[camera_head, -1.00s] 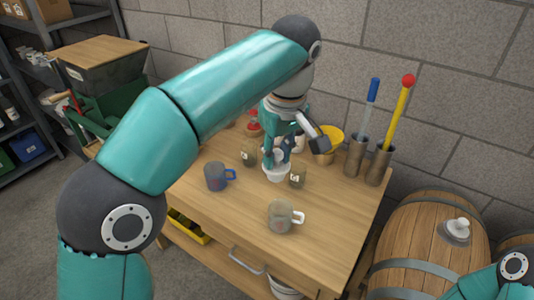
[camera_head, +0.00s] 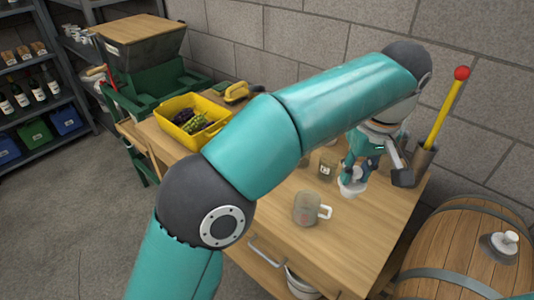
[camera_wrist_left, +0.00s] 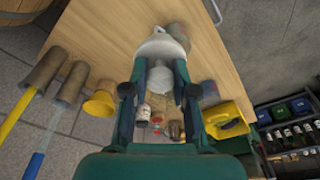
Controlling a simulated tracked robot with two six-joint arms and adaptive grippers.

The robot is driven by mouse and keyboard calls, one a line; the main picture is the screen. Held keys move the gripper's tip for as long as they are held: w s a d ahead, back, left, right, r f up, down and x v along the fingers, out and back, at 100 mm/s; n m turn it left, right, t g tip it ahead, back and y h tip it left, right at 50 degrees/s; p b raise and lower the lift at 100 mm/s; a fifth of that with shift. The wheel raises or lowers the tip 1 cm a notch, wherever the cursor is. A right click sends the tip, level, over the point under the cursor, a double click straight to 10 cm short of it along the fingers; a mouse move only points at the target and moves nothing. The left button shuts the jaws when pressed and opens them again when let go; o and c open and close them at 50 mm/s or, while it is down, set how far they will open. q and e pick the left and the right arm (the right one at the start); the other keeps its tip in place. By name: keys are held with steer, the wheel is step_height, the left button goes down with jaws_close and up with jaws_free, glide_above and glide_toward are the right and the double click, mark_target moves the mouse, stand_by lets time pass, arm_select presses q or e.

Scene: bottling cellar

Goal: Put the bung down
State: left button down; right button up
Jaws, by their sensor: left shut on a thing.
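My left gripper (camera_head: 354,178) is shut on the white bung, which shows at its tips in the head view (camera_head: 352,187). In the left wrist view the bung (camera_wrist_left: 160,78) sits between the two dark finger pads of the gripper (camera_wrist_left: 159,82). A broader white part (camera_wrist_left: 158,47) shows just beyond it; I cannot tell whether this is one piece with the bung. The gripper is low over the wooden table (camera_head: 290,235), right of the frosted mug (camera_head: 307,208). I cannot tell whether the bung touches the table. My right gripper is out of view.
A small jar (camera_head: 326,169) stands left of the gripper. Metal cylinders hold rods, one with a red-tipped yellow rod (camera_head: 449,110), at the back right. A yellow tray (camera_head: 168,108) holds grapes. A barrel (camera_head: 455,255) stands right of the table. The table front is clear.

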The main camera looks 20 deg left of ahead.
mark_target(365, 185)
arm_select(q)
steer(key=shift+d+f+m, duration=0.3)
steer(key=shift+d+f, duration=0.6)
steer(key=shift+f, duration=0.05)
steer(key=shift+s+d+f+b, duration=0.1)
steer(key=shift+d+f+b, duration=0.1)
steer(key=shift+d+b, duration=0.1)
steer(key=shift+f+b, duration=1)
steer(key=shift+f, duration=8.85)
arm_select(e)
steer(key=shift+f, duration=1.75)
arm_select(q)
steer(key=shift+f, duration=0.2)
steer(key=c, duration=0.9)
jaws_free()
steer(key=shift+r, duration=0.1)
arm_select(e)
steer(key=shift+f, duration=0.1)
arm_select(q)
steer(key=shift+r, duration=0.1)
